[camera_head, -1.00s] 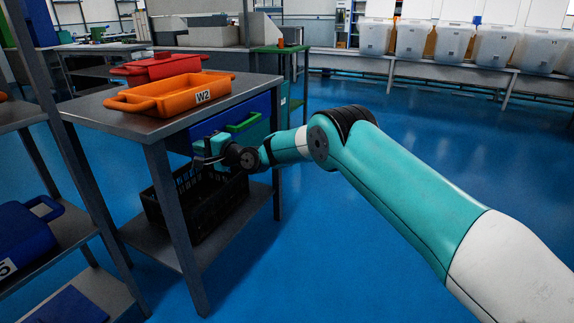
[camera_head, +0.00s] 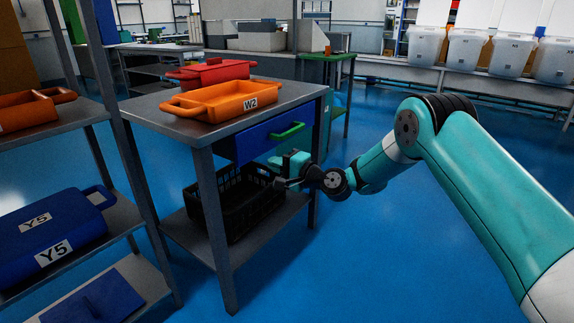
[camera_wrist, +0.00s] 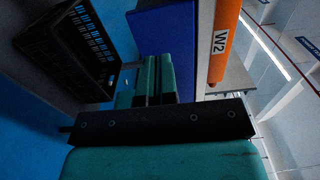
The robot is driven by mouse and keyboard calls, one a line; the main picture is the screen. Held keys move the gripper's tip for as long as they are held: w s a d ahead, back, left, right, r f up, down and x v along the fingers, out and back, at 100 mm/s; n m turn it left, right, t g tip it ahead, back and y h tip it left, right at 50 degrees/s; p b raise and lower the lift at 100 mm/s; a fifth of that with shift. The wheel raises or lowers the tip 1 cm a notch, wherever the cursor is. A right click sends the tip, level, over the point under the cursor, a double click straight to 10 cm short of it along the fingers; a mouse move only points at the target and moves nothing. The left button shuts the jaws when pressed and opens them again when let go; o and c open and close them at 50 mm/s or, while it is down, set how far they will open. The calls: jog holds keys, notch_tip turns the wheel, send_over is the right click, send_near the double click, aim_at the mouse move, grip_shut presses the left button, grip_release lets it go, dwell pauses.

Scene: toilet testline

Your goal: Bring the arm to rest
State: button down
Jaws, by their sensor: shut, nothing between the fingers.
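My arm reaches in from the right in the head view, bent at the elbow, with its end low beside the steel table (camera_head: 172,122).
An orange W2 tray (camera_head: 225,100) and a red tray (camera_head: 210,73) stand on the table. A black crate (camera_head: 236,205) sits on its lower shelf, close to my gripper. A rack with blue Y5 bins (camera_head: 50,236) stands at left. The blue floor (camera_head: 360,265) is clear below the arm.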

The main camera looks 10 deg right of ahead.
jog(key=s+a+r+n+g+h, duration=0.1)
jog(key=s+r+n+g, duration=0.4)
jog(key=s, duration=0.5)
jog(key=s+a+r+n+g+h, duration=0.1)
jog(key=s+r+n+g+h, duration=0.15)
jog(key=s+r+n, duration=0.6)
jog(key=s+d+f+n+g+h, duration=0.1)
jog(key=s+d+g+h, duration=0.3)
jog(key=s, duration=1)
jog(key=s+d+f+n+g+h, duration=0.15)
jog(key=s+d, duration=0.45)
jog(key=s, duration=0.7)
notch_tip(320, 180, up, 28)
jog(key=p, duration=2.7)
jog(key=shift+f+t, duration=0.25)
jog(key=shift+t, duration=0.15)
jog(key=shift+d, duration=0.1)
jog(key=shift+s, duration=0.1)
